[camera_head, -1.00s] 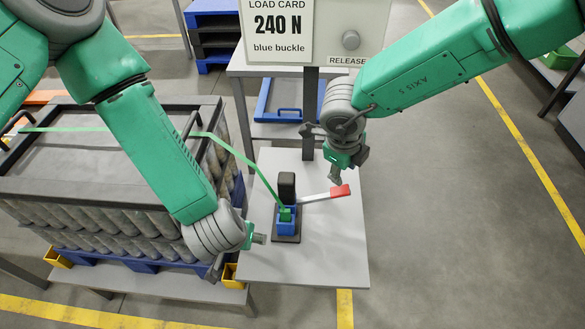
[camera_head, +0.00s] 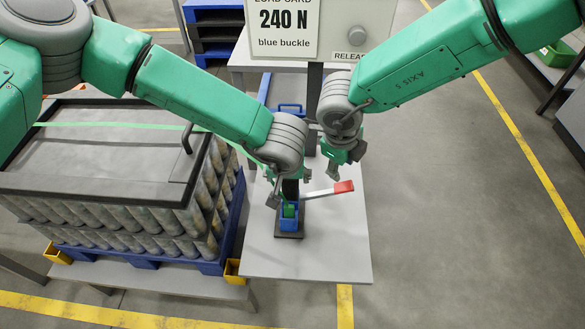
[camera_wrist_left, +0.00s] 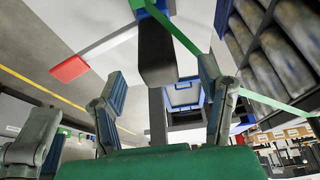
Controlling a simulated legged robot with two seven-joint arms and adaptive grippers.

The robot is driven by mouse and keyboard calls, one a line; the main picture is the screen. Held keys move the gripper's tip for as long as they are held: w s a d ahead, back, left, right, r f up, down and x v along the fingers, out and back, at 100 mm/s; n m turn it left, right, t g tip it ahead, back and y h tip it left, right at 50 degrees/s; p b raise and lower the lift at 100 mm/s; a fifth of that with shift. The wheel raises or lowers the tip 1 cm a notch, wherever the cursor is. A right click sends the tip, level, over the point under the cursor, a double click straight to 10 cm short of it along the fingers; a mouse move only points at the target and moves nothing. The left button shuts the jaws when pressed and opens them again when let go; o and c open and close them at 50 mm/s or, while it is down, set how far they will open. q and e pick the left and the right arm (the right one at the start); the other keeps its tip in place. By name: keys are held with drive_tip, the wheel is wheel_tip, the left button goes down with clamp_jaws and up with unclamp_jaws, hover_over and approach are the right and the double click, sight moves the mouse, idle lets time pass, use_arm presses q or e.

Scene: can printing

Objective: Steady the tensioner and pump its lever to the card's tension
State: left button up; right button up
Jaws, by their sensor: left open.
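The tensioner, with a blue body (camera_head: 289,222) and green strap in it, stands upright on the small grey table (camera_head: 330,245). Its pale lever (camera_head: 322,193) points right and ends in a red tip (camera_head: 344,187). My left gripper (camera_head: 289,188) is open around the tensioner's dark upright block. In the left wrist view that block (camera_wrist_left: 156,55) lies between the spread fingers, with gaps on both sides, and the red tip (camera_wrist_left: 70,68) shows at left. My right gripper (camera_head: 345,165) looks open and empty, just above and behind the red tip. The load card (camera_head: 284,28) reads 240 N, blue buckle.
The green strap (camera_head: 110,124) crosses the lid. A dark post (camera_head: 314,90) carries the card panel, marked RELEASE, behind the tensioner. The table's front half is clear.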

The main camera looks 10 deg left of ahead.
sight(291, 183)
use_arm(q)
drive_tip(key=x, duration=0.5)
drive_tip(key=shift+f, duration=0.2)
drive_tip(key=shift+w+d+f, duration=0.2)
drive_tip(key=shift+d+f, duration=0.15)
drive_tip(key=shift+d, duration=0.2)
drive_tip(key=shift+a, duration=0.8)
clamp_jaws()
drive_tip(key=shift+d, duration=0.3)
drive_tip(key=shift+d, duration=0.2)
